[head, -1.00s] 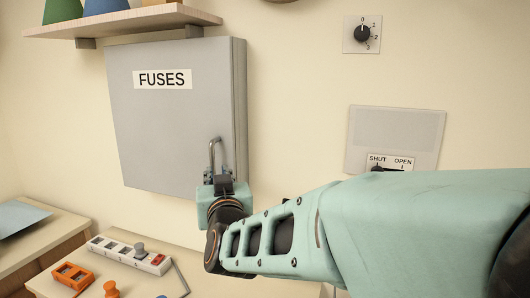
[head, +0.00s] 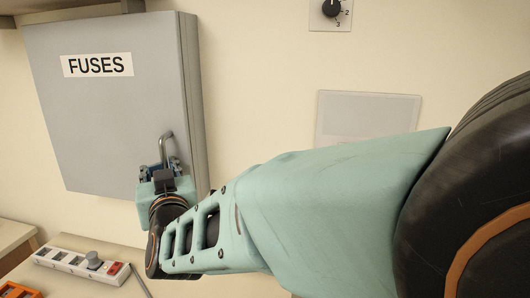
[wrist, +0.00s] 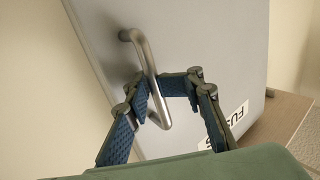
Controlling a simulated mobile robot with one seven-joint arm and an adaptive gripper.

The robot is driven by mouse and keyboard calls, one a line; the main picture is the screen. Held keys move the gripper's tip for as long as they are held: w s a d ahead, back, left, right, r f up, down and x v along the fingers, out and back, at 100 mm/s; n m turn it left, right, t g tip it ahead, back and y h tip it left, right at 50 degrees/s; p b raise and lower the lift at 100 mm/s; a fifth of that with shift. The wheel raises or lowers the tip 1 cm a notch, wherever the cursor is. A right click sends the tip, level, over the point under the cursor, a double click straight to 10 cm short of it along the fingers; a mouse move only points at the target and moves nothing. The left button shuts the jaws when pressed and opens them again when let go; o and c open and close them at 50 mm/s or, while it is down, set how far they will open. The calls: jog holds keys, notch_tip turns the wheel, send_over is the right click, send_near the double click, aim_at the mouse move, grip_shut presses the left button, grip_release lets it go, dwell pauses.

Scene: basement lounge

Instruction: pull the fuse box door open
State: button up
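The grey fuse box door (head: 100,110), labelled FUSES, is on the wall at the left of the head view and looks closed against its box. Its metal bar handle (head: 167,145) is near the lower right corner. The handle also shows in the wrist view (wrist: 138,50). My gripper (head: 160,170) is at the lower part of the handle. In the wrist view my gripper (wrist: 160,90) has its blue-padded fingers bent inward from both sides, with the bar between them. The fingers look closed on the bar; the exact contact is partly hidden.
A shelf (head: 66,6) is just above the box. A dial (head: 331,10) and a grey panel (head: 368,115) are on the wall at right.

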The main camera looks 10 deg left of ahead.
jog(key=shift+w+d, duration=0.2)
jog(key=shift+d, duration=0.2)
jog(key=shift+r, duration=0.1)
grip_shut()
jog(key=shift+r, duration=0.1)
jog(key=shift+a+h, duration=0.1)
jog(key=shift+h, duration=0.2)
jog(key=shift+s+a+m, duration=0.15)
jog(key=shift+s+m, duration=0.15)
jog(key=shift+s, duration=0.15)
